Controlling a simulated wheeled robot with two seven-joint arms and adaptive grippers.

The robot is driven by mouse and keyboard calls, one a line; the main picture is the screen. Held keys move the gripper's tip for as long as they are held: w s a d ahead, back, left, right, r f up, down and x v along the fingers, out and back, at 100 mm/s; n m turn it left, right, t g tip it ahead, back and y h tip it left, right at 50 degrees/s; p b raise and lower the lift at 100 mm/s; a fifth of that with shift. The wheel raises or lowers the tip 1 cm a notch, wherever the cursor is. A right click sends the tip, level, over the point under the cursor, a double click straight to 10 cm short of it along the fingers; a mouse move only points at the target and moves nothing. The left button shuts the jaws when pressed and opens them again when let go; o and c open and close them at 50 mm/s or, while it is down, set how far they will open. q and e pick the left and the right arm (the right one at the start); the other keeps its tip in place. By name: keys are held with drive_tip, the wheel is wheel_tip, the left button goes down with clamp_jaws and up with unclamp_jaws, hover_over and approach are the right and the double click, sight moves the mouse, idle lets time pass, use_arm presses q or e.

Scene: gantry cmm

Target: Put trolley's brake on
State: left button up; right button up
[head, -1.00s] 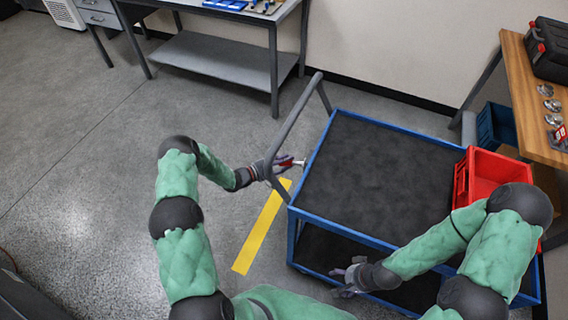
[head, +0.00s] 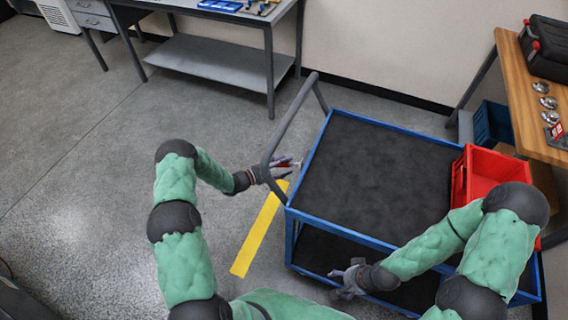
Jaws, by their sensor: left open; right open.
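The blue-framed trolley (head: 372,172) with a dark top stands in the middle right, its lower shelf partly hidden by my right arm. Its grey push handle (head: 291,122) rises at its left end. My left gripper (head: 287,166) is open at that end, by the handle's lower part. A small red and light-coloured part (head: 297,163) shows right at the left fingertips, and I cannot tell whether they touch it. My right gripper (head: 341,273) is open beside the trolley's near side, close to the lower shelf.
A red crate (head: 482,170) sits on the trolley's right end. A yellow floor strip (head: 258,231) lies left of the trolley. A wooden bench (head: 529,98) stands at the right and a grey workbench (head: 215,72) at the back. The floor on the left is clear.

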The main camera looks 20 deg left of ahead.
use_arm(q)
drive_tip(key=shift+a, duration=0.15)
drive_tip(key=shift+s+a+r, duration=0.1)
drive_tip(key=shift+s+a, duration=0.1)
drive_tip(key=f+v, duration=0.1)
drive_tip(key=v, duration=1)
drive_tip(key=shift+s+r, duration=0.25)
drive_tip(key=shift+r, duration=0.15)
